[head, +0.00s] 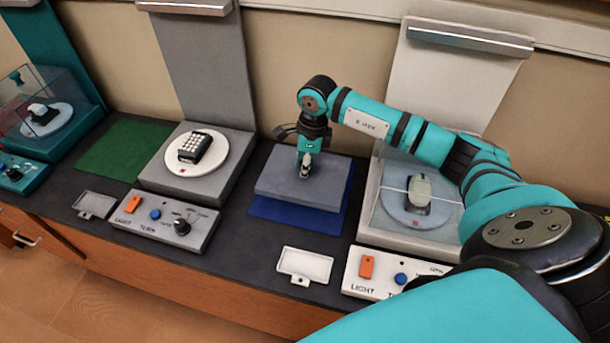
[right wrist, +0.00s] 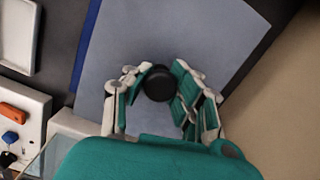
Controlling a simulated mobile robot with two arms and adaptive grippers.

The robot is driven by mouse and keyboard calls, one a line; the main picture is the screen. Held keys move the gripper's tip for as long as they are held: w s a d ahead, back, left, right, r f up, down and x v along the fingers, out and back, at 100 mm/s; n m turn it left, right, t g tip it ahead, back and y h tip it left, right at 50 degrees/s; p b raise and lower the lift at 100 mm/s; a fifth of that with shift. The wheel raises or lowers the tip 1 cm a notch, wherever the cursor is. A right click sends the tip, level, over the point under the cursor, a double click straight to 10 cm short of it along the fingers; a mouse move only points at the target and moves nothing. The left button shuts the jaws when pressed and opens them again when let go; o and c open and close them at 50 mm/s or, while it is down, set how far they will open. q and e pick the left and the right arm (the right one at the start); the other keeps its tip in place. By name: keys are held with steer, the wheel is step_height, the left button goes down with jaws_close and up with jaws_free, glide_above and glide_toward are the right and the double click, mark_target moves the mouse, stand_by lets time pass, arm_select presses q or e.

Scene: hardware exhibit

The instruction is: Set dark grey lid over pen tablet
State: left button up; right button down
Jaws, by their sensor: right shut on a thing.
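The grey lid (head: 300,190) is a flat rectangular box shape over the blue mat, with mat showing along its front and right edges. I cannot tell whether it rests on the mat or hangs just above it. My right gripper (head: 307,163) points down at the lid's top. In the right wrist view its fingers (right wrist: 160,92) close around the lid's round black knob (right wrist: 159,83), with the lid top (right wrist: 190,35) spreading below. I cannot make out a pen tablet in either view. My left gripper is not in view.
A keypad (head: 195,147) sits on a white disc left of the lid. A mouse (head: 418,190) stands under a clear cover at right. The blue mat (head: 297,219) and a green mat (head: 125,150) lie on the counter. A white tray (head: 305,265) lies at the front.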

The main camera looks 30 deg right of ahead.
step_height(320, 180, up, 8)
steer(key=shift+f, duration=0.1)
steer(key=shift+r+p, duration=1)
steer(key=shift+r, duration=0.75)
